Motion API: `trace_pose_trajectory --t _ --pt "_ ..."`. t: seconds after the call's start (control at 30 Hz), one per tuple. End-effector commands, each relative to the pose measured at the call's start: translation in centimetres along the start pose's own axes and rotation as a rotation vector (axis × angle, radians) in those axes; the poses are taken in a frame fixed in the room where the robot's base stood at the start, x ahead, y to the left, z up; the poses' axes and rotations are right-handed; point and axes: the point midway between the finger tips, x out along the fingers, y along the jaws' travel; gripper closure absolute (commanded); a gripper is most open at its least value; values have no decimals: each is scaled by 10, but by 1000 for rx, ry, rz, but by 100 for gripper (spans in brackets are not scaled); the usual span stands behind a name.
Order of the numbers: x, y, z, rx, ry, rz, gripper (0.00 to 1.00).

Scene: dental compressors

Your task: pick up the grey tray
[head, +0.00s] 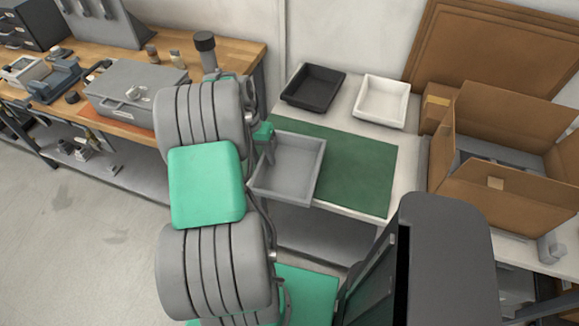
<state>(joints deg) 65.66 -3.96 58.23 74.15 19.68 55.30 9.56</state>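The grey tray (290,181) is a shallow, open, empty rectangular tray. It shows over the left part of the green mat, by the table's front edge. I cannot tell whether it rests on the mat or is slightly raised. My gripper (268,156), below a green wrist part, is at the tray's left wall near the back corner. A dark finger shows against the inside of that wall. The other finger is hidden, so I cannot tell whether the gripper is shut on the wall. My arm hides the area left of the tray.
A black tray (313,88) and a white tray (382,101) stand behind the green mat (360,168). An open cardboard box (490,196) is on the right. A wooden workbench (228,58) with a grey case (130,92) is on the left. The mat's right part is clear.

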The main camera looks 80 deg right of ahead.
Motion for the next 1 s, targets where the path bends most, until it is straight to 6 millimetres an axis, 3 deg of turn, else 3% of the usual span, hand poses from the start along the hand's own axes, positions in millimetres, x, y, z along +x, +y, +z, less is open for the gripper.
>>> trace_pose_trajectory --t 0.47,1.0 --pt "0 0 0 0 0 0 100" --pt "-1 0 0 0 0 0 100"
